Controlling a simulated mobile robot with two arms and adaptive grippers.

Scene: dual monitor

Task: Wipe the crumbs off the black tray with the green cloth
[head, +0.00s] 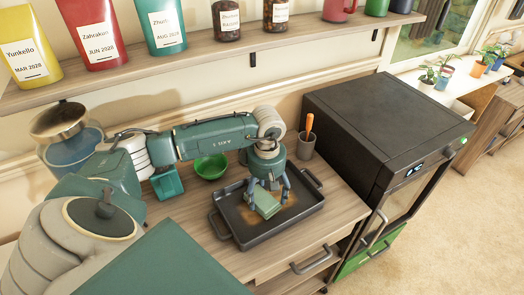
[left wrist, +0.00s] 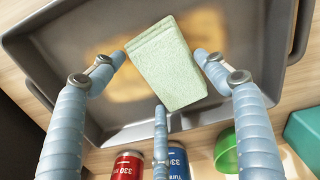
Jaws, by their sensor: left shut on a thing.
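The black tray (head: 240,238) lies on the wooden counter, with a handle at each end. It also fills much of the left wrist view (left wrist: 60,75). My left gripper (head: 267,190) points down over the tray and is shut on the green cloth (head: 264,204), a pale folded pad. In the left wrist view the cloth (left wrist: 168,65) sits between the three fingers. Brownish-orange crumbs (left wrist: 104,78) show as a blurred patch on the tray floor beside and partly behind the cloth. I cannot tell whether the cloth touches the floor. My right gripper is not in view.
A green bowl (head: 210,167) and a teal container (head: 167,184) stand left of the tray. A grey cup (head: 306,147) stands behind it, near a black oven (head: 385,120). Red (left wrist: 127,166) and blue (left wrist: 178,163) cans show in the wrist view. A shelf (head: 200,58) runs above.

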